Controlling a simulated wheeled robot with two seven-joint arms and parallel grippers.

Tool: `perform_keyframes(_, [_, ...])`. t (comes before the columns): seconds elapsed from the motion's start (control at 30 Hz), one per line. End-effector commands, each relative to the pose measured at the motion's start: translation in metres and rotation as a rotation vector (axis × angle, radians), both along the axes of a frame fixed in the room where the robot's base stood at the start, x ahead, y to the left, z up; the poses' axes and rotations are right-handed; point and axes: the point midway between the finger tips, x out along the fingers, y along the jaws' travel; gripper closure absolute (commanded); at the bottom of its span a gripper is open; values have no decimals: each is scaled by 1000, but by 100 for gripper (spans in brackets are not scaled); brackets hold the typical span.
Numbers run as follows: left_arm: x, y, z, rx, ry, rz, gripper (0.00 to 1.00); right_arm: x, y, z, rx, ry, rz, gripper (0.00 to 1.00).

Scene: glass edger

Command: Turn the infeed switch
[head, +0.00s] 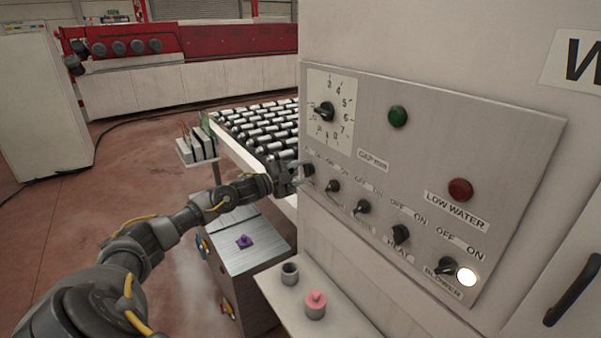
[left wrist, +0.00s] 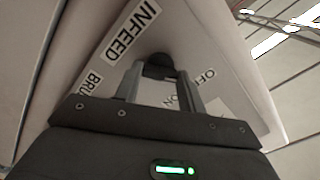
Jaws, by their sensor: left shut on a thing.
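The infeed switch (left wrist: 158,66) is a black knob on the grey control panel (head: 520,140), beside the label INFEED (left wrist: 131,30) in the left wrist view. My left gripper (head: 300,174) reaches the leftmost knob of the lower row in the head view. In the left wrist view its two fingers (left wrist: 159,82) stand on both sides of the knob, shut on it. The OFF and ON marks show partly beside it. The fingers hide part of the knob, so its exact angle cannot be told. My right gripper is not in view.
Several other black knobs, such as the blower knob (head: 447,266), run along the row to the right. A numbered dial (head: 324,111) sits above. A roller conveyor (head: 258,125) lies behind the gripper.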

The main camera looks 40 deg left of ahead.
Motion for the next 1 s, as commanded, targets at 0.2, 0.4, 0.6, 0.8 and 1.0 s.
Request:
perform_keyframes(0.2, [0, 0, -1, -49, 17, 0, 83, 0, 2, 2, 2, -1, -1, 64])
perform_keyframes(0.4, [0, 0, -1, -62, 20, 0, 83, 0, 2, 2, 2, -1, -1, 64])
perform_keyframes(0.6, [0, 0, -1, -63, 21, 0, 83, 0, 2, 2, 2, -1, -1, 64])
perform_keyframes(0.8, [0, 0, -1, -62, 20, -1, 46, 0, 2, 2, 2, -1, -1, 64])
perform_keyframes(1.0, [0, 0, -1, -61, 19, -1, 39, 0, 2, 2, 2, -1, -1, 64])
